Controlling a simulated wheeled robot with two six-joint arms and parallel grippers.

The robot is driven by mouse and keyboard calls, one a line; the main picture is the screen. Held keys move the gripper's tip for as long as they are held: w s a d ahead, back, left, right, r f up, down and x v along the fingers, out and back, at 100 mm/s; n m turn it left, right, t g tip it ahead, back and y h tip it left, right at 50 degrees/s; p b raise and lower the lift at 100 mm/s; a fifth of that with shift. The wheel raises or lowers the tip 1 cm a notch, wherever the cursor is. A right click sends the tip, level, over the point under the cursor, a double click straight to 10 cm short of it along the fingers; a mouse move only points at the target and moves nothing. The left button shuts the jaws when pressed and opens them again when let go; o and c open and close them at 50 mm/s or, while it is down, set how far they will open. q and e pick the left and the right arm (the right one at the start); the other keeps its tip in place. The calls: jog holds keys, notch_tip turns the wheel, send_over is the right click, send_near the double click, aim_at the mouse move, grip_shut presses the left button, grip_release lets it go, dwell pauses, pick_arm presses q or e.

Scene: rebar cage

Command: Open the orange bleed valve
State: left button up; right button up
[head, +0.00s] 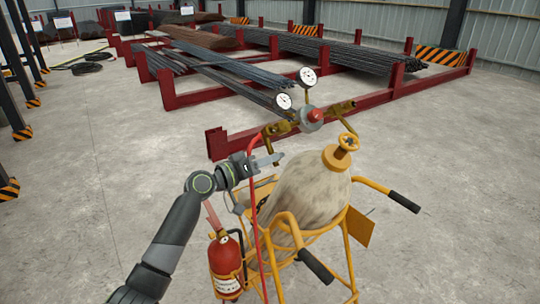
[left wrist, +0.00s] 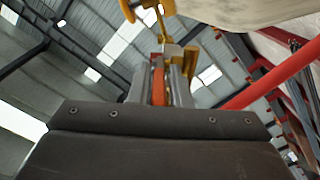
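My left gripper (head: 278,159) is left of the cylinder, just below the fitting. In the left wrist view an orange piece (left wrist: 158,85), apparently the bleed valve lever, shows between its two grey fingers, with a brass part (left wrist: 172,54) beyond. I cannot tell whether the fingers touch it. My right gripper is out of view.
A red hose (head: 253,190) runs down near my left gripper and crosses the left wrist view (left wrist: 275,82). A fire extinguisher (head: 226,262) hangs at the cart's left. Red racks with rebar (head: 345,65) stand behind.

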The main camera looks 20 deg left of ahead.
pick_arm(q)
jog(key=shift+w+d, duration=0.25)
jog(key=shift+w, duration=0.1)
grip_shut()
